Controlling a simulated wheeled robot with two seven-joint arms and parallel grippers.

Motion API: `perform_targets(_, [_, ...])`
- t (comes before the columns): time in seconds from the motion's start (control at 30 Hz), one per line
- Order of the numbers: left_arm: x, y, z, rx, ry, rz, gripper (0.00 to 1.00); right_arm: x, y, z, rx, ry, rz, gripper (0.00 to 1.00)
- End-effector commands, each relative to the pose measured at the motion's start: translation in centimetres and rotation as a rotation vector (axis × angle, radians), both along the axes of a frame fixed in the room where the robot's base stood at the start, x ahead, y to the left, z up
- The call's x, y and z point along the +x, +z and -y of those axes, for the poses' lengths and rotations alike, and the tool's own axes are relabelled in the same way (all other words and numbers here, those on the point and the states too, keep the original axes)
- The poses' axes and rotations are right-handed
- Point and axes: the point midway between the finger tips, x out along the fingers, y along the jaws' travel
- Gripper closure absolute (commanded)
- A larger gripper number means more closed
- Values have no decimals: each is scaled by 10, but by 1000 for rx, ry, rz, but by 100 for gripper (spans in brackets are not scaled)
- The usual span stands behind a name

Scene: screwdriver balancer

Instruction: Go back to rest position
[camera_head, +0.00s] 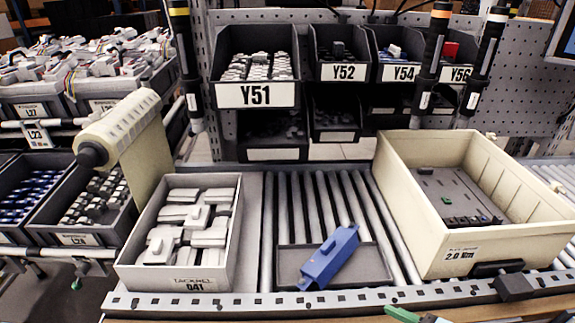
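Neither of my grippers shows in the head view, and no arm is clearly visible. A blue elongated block-like part (329,258) lies at a slant on a shallow dark tray (372,262), its right end over the tray's middle. The tray sits at the front of the roller conveyor (318,205). Dark cylindrical tools hang upright: one at the left (186,60), one right of centre (432,65) and one further right (484,65).
A white box (232,225) of white parts stands left of the tray. A large cream crate (545,240) stands right. Labelled bins, such as Y51 (256,95), fill the rack behind. A green and white item (402,314) shows at the bottom edge. Rollers behind the tray are clear.

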Motion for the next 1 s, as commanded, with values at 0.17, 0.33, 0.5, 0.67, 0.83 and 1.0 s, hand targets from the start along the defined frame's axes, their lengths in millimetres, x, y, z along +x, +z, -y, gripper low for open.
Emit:
perform_targets(0.17, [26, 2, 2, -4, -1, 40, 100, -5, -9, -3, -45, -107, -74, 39])
perform_targets(0.33, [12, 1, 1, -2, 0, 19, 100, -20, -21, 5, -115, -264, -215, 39])
perform_targets(0.5, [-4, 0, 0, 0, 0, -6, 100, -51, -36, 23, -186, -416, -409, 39])
perform_targets(0.67, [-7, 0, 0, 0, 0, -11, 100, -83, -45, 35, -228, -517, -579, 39])
perform_targets(0.83, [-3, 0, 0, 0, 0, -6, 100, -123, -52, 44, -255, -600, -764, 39])
perform_targets(1.0, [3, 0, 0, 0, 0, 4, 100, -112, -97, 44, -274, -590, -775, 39])
